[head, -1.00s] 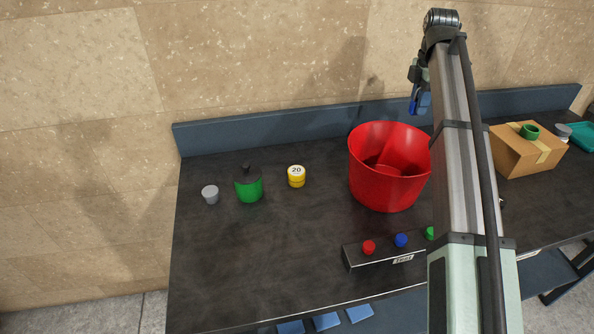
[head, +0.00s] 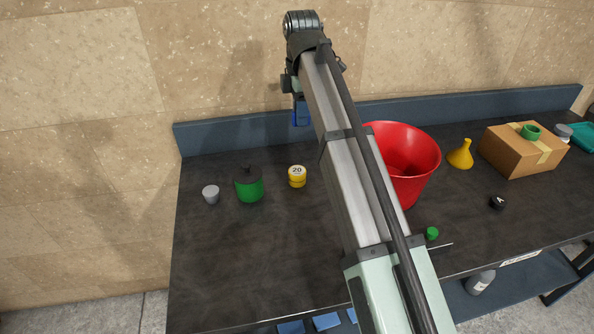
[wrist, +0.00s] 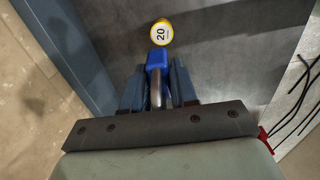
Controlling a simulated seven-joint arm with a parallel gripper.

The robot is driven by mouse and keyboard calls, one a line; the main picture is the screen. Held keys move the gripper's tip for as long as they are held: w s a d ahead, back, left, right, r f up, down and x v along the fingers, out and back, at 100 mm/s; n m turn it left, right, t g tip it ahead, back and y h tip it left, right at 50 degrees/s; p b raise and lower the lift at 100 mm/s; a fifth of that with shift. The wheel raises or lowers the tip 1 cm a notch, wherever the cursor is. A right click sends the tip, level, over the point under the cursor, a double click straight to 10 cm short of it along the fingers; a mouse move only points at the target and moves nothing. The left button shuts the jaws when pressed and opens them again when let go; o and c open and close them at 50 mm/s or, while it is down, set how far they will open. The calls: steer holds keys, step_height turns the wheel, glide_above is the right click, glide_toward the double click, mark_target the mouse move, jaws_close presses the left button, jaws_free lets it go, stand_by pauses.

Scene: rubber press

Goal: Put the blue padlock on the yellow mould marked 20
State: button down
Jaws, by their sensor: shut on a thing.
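The blue padlock (wrist: 157,58) is held between the fingers of my gripper (wrist: 158,88), with its metal shackle toward the palm. In the head view the padlock (head: 301,115) shows as a small blue shape under my gripper, high in front of the bench's back ledge. The yellow mould marked 20 (head: 297,177) stands on the dark bench, below the padlock in the picture. In the wrist view the mould (wrist: 162,32) lies just beyond the padlock's end, which slightly overlaps its edge in the picture. The padlock appears above the mould, apart from it.
A green pot (head: 249,188) and a small grey cup (head: 211,194) stand left of the mould. A large red bucket (head: 412,160) stands to its right, partly behind my arm. A yellow funnel (head: 461,154) and a cardboard box (head: 520,152) are farther right. The bench front left is clear.

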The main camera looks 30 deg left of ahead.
glide_toward(297, 171)
steer(key=shift+f, duration=2.95)
steer(key=shift+f, duration=0.15)
steer(key=c, duration=0.9)
jaws_free()
step_height(297, 171, up, 12)
steer(key=shift+r, duration=0.2)
